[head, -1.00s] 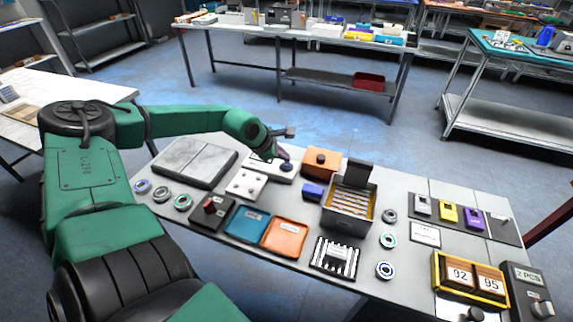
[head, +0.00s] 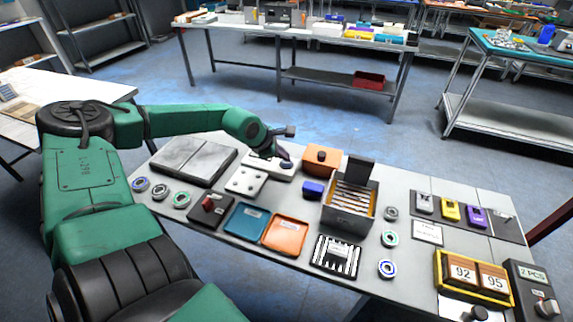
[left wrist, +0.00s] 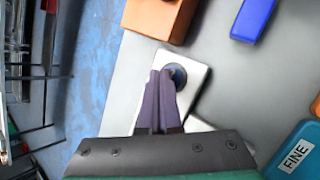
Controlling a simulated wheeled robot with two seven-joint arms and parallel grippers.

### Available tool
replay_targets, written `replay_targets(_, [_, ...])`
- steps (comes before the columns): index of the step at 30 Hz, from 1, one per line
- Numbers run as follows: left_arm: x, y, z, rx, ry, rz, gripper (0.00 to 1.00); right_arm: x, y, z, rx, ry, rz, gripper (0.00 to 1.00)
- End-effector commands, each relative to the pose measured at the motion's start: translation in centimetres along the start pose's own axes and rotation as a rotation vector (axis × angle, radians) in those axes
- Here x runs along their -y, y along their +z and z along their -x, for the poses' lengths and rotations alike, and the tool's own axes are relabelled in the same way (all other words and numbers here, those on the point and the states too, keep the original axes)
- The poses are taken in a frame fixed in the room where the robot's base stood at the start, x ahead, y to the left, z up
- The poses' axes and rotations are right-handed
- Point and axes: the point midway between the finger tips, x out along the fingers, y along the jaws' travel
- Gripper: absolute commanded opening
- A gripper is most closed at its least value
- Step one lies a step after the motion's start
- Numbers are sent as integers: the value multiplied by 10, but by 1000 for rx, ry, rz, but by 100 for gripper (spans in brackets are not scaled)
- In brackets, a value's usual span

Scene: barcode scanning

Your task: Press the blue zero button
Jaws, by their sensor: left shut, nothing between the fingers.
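The blue round button (head: 287,164) sits on a white box (head: 257,170) at the back of the table. In the left wrist view the button (left wrist: 177,74) shows on the white box (left wrist: 194,78), partly covered by the purple fingers. My left gripper (head: 284,156) is shut and empty, with its fingertips at the button in both views. In the left wrist view its fingertips (left wrist: 163,74) overlap the button's left side; I cannot tell whether they touch it. My right gripper is not in view.
An orange box (head: 322,157) and a small blue block (head: 313,188) stand right of the button. A white box with knobs (head: 246,181) is in front. A blue tray (head: 246,222), an orange tray (head: 285,233) and a metal bin (head: 350,213) are nearer.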

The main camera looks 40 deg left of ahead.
Motion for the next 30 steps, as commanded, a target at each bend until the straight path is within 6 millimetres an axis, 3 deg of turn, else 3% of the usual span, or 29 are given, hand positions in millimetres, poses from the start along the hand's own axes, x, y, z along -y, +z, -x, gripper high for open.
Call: replay_targets(30, [3,-3,-6,-1,-1,0,0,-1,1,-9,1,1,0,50])
